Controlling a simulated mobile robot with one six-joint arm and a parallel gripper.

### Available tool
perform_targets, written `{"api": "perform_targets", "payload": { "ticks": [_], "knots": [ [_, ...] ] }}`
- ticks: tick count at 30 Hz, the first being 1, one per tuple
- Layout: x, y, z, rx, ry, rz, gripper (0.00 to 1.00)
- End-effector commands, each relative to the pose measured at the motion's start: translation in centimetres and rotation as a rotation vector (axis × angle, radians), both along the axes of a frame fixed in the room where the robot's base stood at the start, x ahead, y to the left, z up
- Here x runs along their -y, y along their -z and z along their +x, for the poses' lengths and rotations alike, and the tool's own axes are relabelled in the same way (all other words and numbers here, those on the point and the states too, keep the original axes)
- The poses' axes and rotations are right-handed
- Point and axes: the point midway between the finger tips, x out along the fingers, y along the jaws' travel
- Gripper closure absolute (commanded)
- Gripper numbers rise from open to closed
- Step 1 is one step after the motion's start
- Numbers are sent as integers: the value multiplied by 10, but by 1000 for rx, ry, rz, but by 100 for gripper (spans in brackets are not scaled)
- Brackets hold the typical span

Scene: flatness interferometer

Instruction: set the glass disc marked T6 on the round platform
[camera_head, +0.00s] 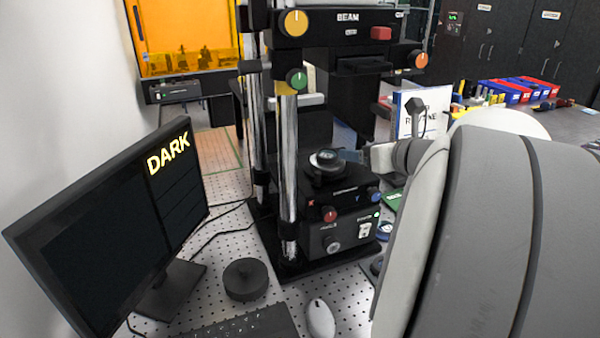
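The round platform (324,172) is a dark stage on the black interferometer stand, near the middle of the view. A small dark disc with a pale spot and light rim (327,157) appears on top of it; I cannot read a T6 mark on it or tell whether it lies fully flat. My gripper (350,156) seems to be the dark bluish-grey part just right of the platform, at the end of my pale wrist. It is small and dark, so I cannot tell whether its fingers are open or touch the disc. My large grey-white arm hides the right foreground.
A monitor (110,235) reading DARK stands at left. A black knobbed round piece (246,280), a keyboard (235,325) and a white mouse (320,318) lie in front. A chrome column (288,165) stands left of the platform, with the BEAM head (345,30) above. A sign (410,112) stands behind.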

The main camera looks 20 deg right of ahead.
Motion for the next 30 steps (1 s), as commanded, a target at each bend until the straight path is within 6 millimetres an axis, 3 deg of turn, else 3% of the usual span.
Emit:
{"api": "perform_targets", "payload": {
  "ticks": [2, 6, 11, 14, 18, 22, 26, 27, 30],
  "knots": [
    [-4, -9, 11, 25, 120, 120, 29],
    [-7, -19, 21, 76, 464, 525, 29],
    [-19, 2, 3, 89, 882, 1096, 29],
    [-41, 32, -21, 50, 1156, 1447, 29],
    [-91, 82, -69, -49, 1585, 1864, 29],
    [-142, 116, -116, -152, 1969, 2071, 29],
    [-177, 132, -149, -215, 2242, 2131, 29],
    [-183, 134, -156, 224, -2294, -2133, 29],
    [-191, 137, -164, 227, -2284, -2066, 29]
  ]
}}
